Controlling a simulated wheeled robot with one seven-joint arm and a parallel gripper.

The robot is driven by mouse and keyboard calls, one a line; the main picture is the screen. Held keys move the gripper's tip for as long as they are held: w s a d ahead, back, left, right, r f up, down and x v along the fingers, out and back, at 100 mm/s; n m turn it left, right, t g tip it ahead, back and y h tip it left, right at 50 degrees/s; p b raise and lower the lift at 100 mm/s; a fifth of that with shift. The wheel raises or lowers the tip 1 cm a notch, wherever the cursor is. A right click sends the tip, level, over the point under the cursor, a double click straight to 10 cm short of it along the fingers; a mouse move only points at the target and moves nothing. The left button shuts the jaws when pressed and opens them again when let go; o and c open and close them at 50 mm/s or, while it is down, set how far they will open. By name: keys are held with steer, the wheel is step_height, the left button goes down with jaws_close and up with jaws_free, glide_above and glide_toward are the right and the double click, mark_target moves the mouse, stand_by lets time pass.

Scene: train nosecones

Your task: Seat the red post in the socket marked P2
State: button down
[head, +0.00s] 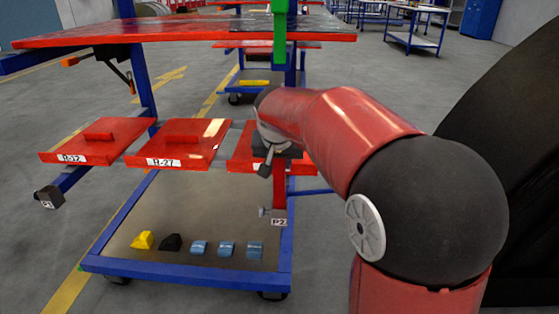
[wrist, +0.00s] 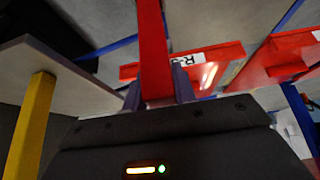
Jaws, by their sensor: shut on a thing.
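The red post (wrist: 153,45) is in my gripper (wrist: 158,90) in the wrist view. The fingers are shut around it, and it extends up and out of the top of that view. In the head view my arm reaches over the third red tray, and the wrist end hides the gripper's grip. The P2 socket (head: 279,213) is a small grey block with a side knob at the right front corner of the blue-framed cart, below my wrist. Its opening is too small to make out.
Red trays R-12 (head: 95,141) and R-27 (head: 178,145) stand left of my arm. Yellow, black and blue pieces (head: 198,248) lie on the cart's lower deck (head: 205,215). The P1 socket (head: 48,198) is at far left. A green post (head: 279,40) stands behind.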

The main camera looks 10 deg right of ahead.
steer(key=shift+f+b, duration=0.6)
steer(key=shift+f, duration=0.2)
steer(key=c, duration=1.1)
jaws_free()
steer(key=shift+o, duration=0.2)
steer(key=v, duration=0.8)
steer(key=shift+p, duration=0.4)
steer(key=shift+w, duration=0.1)
steer(key=s+f+n+y+p, duration=0.1)
steer(key=s+f, duration=0.3)
steer(key=s, duration=0.9)
steer(key=s+f+n, duration=0.2)
steer(key=s+f, duration=0.1)
steer(key=s, duration=1)
steer(key=shift+d+f+n+y+p, duration=0.3)
steer(key=shift+d+f+y+p, duration=0.1)
steer(key=shift+d, duration=0.1)
